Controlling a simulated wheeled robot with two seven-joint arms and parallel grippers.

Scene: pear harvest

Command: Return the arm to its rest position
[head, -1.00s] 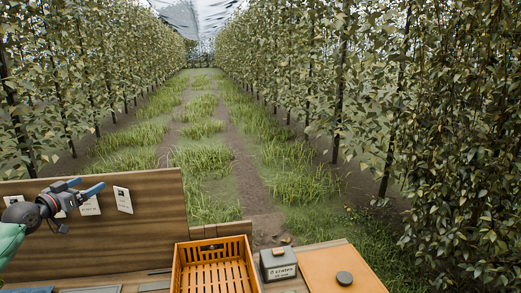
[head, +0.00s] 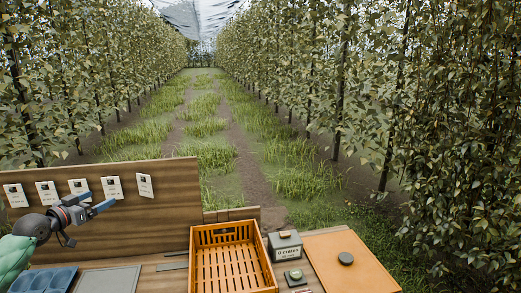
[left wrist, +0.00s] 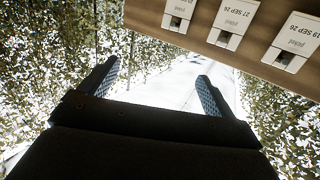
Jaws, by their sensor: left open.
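My left gripper (head: 101,202) is at the left of the head view, in front of the wooden board, with its blue-tipped fingers pointing right. It is open, with nothing between the fingers. In the left wrist view the two fingers (left wrist: 158,85) stand wide apart over a bright, empty gap. The green-sleeved left arm (head: 12,262) comes in from the lower left corner. My right gripper is in neither view.
A wooden board (head: 180,190) with several white labels stands behind the left gripper. An orange crate (head: 193,260), empty, sits at the middle front. Blue trays (head: 40,280) are below the arm. A grassy row runs between trees.

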